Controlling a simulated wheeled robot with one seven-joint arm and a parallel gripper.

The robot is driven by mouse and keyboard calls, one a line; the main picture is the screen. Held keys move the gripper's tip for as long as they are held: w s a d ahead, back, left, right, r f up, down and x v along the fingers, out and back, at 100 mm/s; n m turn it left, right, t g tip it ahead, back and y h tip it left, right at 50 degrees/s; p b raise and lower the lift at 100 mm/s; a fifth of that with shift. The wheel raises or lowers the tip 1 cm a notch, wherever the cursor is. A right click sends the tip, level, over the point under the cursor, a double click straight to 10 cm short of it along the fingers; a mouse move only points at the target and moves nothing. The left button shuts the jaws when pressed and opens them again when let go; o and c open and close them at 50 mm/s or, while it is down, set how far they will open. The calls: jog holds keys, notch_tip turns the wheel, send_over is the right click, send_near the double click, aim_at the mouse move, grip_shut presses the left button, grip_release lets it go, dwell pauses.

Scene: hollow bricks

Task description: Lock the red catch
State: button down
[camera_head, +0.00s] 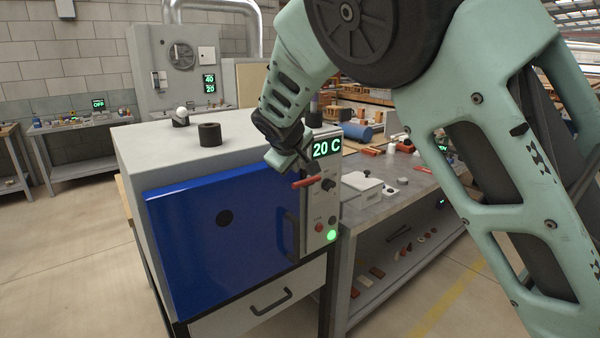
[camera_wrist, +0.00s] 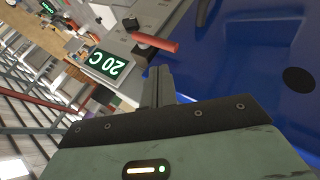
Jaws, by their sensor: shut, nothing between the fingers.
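The red catch (camera_head: 308,181) is a short red handle at the upper right of the blue door (camera_head: 215,240), beside the control panel. It points out to the left and lies roughly level. In the wrist view the red catch (camera_wrist: 158,42) lies just beyond my fingertips, with its dark pivot beside it. My gripper (camera_head: 312,168) is shut and empty, close above the catch. In the wrist view my gripper (camera_wrist: 158,72) shows its fingers together, with a small gap to the catch; whether they touch cannot be told. The blue door looks closed.
The panel carries a "20 C" display (camera_head: 327,148), a dark knob (camera_head: 328,184) and a lit green button (camera_head: 331,235). A black door handle (camera_head: 291,235) stands out below the catch. A dark ring (camera_head: 209,134) sits on the oven top. A cluttered workbench (camera_head: 395,197) adjoins on the right.

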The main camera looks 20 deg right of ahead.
jog(key=shift+s+a+r+b, duration=0.35)
jog(key=shift+s+a+r, duration=0.2)
jog(key=shift+s+a, duration=0.3)
jog(key=shift+s+a+r+b, duration=0.3)
jog(key=shift+s+a+r, duration=0.25)
jog(key=shift+s+a, duration=0.3)
jog(key=shift+d, duration=0.1)
